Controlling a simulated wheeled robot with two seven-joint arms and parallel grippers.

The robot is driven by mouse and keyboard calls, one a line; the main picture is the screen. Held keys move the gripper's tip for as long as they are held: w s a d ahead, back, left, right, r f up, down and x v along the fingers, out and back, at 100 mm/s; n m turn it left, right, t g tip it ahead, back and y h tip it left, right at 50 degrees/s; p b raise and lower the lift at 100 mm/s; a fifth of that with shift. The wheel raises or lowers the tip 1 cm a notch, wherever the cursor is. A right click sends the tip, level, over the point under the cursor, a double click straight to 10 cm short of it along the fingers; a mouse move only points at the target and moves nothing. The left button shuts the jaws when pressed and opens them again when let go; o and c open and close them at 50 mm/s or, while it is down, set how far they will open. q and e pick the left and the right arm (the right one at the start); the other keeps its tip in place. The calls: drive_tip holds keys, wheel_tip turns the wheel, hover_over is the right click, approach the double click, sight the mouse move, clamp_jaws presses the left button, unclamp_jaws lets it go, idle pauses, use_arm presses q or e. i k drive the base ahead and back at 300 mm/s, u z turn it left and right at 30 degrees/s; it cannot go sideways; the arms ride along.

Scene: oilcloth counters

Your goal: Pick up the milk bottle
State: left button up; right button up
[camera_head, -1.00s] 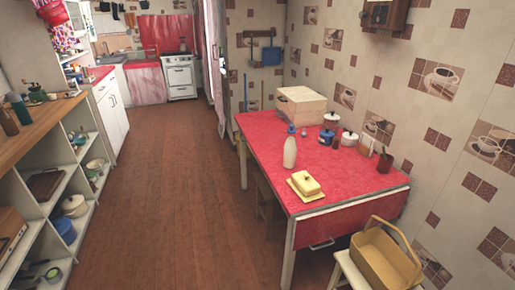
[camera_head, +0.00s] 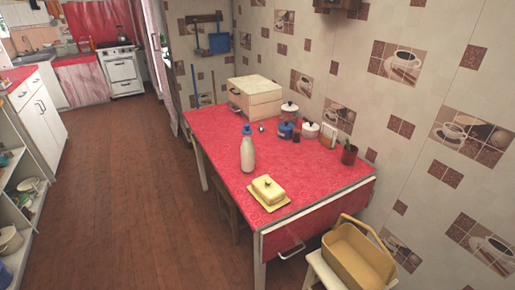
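The milk bottle (camera_head: 247,152) is white with a blue cap. It stands upright on the red-topped table (camera_head: 220,135), near the table's left edge. A yellow butter dish (camera_head: 267,190) sits just in front of it, apart from it. Neither of my grippers shows in the head view.
A cream bread box (camera_head: 254,98), several small lidded pots (camera_head: 309,131) and a dark red cup (camera_head: 349,154) stand toward the back and right of the table. A yellow basket (camera_head: 357,258) rests on a stool at the front right. The wooden floor (camera_head: 120,190) left of the table is clear.

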sight(247, 149)
drive_tip(key=z, duration=0.35)
drive_tip(key=i, duration=0.35)
drive_tip(key=z, duration=0.45)
